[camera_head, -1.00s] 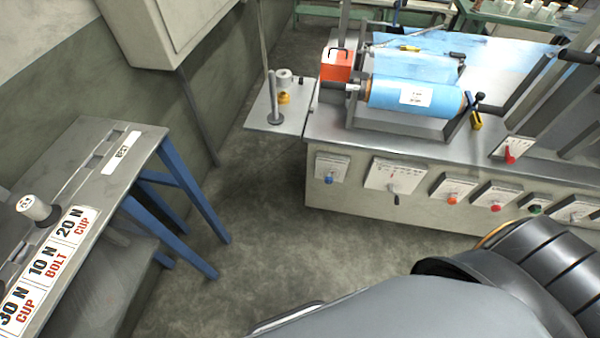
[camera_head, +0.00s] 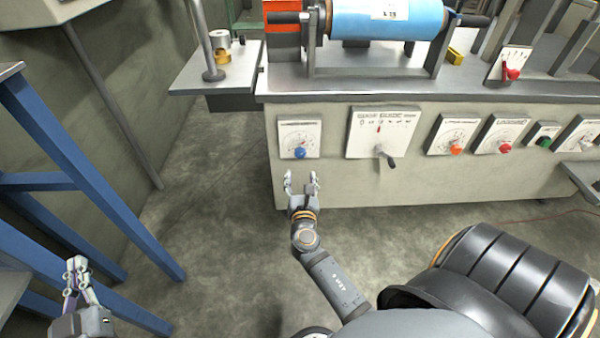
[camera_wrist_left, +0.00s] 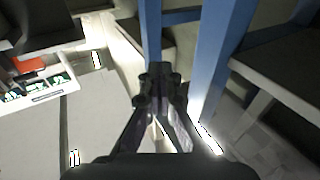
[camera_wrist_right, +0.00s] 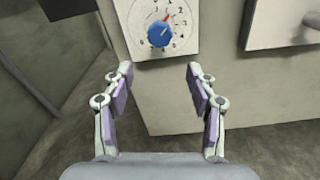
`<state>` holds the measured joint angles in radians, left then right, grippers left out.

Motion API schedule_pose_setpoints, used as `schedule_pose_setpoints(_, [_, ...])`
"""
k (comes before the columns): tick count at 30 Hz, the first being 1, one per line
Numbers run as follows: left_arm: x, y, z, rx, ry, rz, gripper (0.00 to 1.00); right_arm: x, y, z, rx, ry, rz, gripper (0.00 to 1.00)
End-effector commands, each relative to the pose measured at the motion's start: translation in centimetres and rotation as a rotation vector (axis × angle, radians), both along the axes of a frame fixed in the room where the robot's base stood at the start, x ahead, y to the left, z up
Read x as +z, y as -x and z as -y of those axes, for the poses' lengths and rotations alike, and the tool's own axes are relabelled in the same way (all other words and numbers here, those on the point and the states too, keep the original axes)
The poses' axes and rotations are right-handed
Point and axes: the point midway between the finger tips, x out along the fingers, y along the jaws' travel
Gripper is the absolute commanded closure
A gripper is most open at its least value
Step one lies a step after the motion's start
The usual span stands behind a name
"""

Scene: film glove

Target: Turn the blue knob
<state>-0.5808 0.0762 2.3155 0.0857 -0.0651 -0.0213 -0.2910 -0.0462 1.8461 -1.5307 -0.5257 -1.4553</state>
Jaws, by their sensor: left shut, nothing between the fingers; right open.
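The blue knob (camera_head: 299,153) sits on a white dial plate (camera_head: 300,138) at the left end of the machine's front panel. In the right wrist view the blue knob (camera_wrist_right: 160,35) shows at top centre, ahead of the fingers and apart from them. My right gripper (camera_head: 301,177) is open and empty, just below the plate in the head view; its spread fingers also show in the right wrist view (camera_wrist_right: 160,75). My left gripper (camera_head: 76,262) is shut and empty at lower left, near the blue table legs; it also shows in the left wrist view (camera_wrist_left: 160,75).
Right of the blue knob is a plate with a grey lever (camera_head: 383,155), then an orange knob (camera_head: 456,149) and a red knob (camera_head: 505,148). A blue film roll (camera_head: 388,20) lies above. Blue table legs (camera_head: 75,165) stand at left.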

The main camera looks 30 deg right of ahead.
Motion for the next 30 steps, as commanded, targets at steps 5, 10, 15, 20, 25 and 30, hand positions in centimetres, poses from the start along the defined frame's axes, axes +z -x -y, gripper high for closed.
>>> schedule_pose_setpoints(5, [1.8, 0.5, 0.2, -0.004, 0.004, 0.054, 1.00, 1.6, 0.0, 0.3, -0.013, 0.092, 0.014, 0.42])
schedule_pose_setpoints(10, [2.6, 0.5, 0.2, -0.003, 0.004, 0.082, 1.00, 1.8, -0.9, 0.7, -0.011, 0.094, 0.015, 0.42])
schedule_pose_setpoints(15, [5.5, 0.8, 0.2, -0.003, 0.001, 0.205, 1.00, 1.7, -3.6, 2.4, -0.010, 0.093, 0.016, 0.42])
schedule_pose_setpoints(20, [9.5, 1.7, 0.2, -0.004, -0.004, 0.376, 1.00, 1.5, -5.9, 3.8, -0.011, 0.091, 0.014, 0.42])
schedule_pose_setpoints(25, [13.2, 3.2, 0.3, -0.007, -0.007, 0.542, 1.00, 1.5, -7.6, 4.9, -0.012, 0.088, 0.014, 0.42])
schedule_pose_setpoints(30, [15.5, 4.5, 0.4, -0.010, -0.009, 0.652, 1.00, 1.5, -8.6, 5.5, -0.010, 0.088, 0.013, 0.42])
